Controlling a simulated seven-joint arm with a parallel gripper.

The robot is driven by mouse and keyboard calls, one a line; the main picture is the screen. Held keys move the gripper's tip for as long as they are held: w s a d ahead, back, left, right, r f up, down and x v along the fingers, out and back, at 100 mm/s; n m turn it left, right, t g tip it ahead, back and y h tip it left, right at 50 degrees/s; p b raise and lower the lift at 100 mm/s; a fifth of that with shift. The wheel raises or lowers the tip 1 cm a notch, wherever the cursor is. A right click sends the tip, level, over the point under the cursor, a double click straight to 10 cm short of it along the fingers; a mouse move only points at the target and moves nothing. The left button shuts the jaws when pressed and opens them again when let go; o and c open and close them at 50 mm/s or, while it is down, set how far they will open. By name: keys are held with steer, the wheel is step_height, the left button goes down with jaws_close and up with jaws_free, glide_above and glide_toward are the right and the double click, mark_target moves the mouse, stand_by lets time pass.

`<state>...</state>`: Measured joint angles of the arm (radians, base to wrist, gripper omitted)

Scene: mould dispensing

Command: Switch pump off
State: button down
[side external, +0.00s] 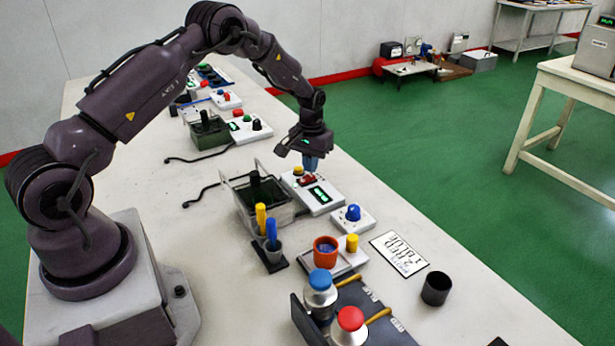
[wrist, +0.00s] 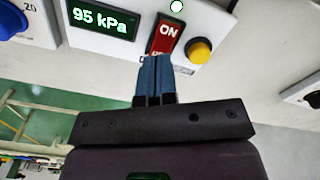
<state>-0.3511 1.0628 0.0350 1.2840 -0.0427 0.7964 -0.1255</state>
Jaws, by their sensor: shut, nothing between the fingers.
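The pump's white control box (side external: 325,206) stands on the bench beside a clear-walled chamber. In the wrist view its green display (wrist: 103,20) reads 95 kPa. The red rocker switch (wrist: 168,37) shows the word ON, with its lower end partly hidden behind my fingertips. A small lit lamp (wrist: 177,6) is above the switch, and a yellow button (wrist: 198,50) is to its right. My gripper (side external: 311,168) points down over the box near the switch. Its blue fingers (wrist: 154,60) are shut and empty at the switch's lower end; whether they touch it I cannot tell.
The chamber (side external: 262,200) with dark contents is left of the box. A blue-knobbed box (side external: 353,217) stands in front. An orange cup (side external: 325,250), pens in a holder (side external: 271,254), a black cup (side external: 436,288) and two capped jars are nearer. The bench's right edge is close by.

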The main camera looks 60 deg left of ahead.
steer(key=shift+f, duration=1)
stand_by(0.3)
steer(key=shift+r, duration=3.55)
steer(key=shift+s, duration=0.1)
steer(key=s, duration=0.2)
steer(key=s+d+g, duration=0.1)
steer(key=shift+d+f, duration=0.1)
steer(key=shift+f, duration=0.25)
steer(key=s+d+r+m+t, duration=0.3)
steer(key=s+d+r, duration=0.5)
steer(key=s+r, duration=0.4)
steer(key=s+d+r+m+t, duration=0.3)
steer(key=s+d+r, duration=0.6)
steer(key=s+r, duration=0.3)
steer(key=shift+s+d+r+t, duration=0.15)
steer(key=shift+s+r+t, duration=0.15)
steer(key=shift+r, duration=0.5)
